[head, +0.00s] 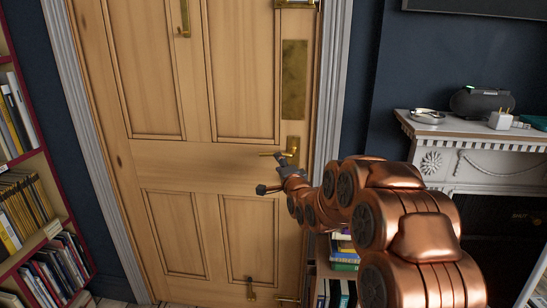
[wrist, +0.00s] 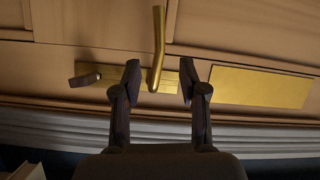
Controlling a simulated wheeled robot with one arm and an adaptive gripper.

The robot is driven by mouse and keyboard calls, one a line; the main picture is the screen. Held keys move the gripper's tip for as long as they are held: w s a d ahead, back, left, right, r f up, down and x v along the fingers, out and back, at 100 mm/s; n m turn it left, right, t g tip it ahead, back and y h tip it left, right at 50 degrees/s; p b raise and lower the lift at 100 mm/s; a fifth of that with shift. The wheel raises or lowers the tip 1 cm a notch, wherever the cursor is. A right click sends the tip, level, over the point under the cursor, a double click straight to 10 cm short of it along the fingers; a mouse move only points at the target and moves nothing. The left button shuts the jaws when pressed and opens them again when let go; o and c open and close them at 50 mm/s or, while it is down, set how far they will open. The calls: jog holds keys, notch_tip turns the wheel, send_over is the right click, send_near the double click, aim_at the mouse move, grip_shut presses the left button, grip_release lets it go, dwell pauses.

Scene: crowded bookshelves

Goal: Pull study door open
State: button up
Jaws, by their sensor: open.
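The wooden study door (head: 160,100) stands shut in its pale frame in the head view. Its brass lever handle (head: 275,155) sits on the right side of the door, on a small brass backplate. My gripper (head: 271,172) is at the handle, just below it in the picture. In the wrist view the handle (wrist: 157,45) sticks out between the two spread fingers of my gripper (wrist: 158,80). The fingers are apart and I see a gap on both sides of the handle. A small dark piece on a brass plate (wrist: 84,79) lies left of the handle.
A bookshelf (head: 45,235) packed with books stands at the left. A white mantelpiece (head: 460,130) with small items is at the right. A low shelf of books (head: 340,262) stands under my arm, near the door's right frame.

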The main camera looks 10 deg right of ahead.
jog(key=shift+w+a+p, duration=0.2)
jog(key=shift+w+p, duration=0.2)
jog(key=shift+w, duration=1.55)
jog(key=shift+w+a+p, duration=0.15)
jog(key=shift+w+p, duration=0.25)
jog(key=shift+w, duration=1.55)
grip_shut()
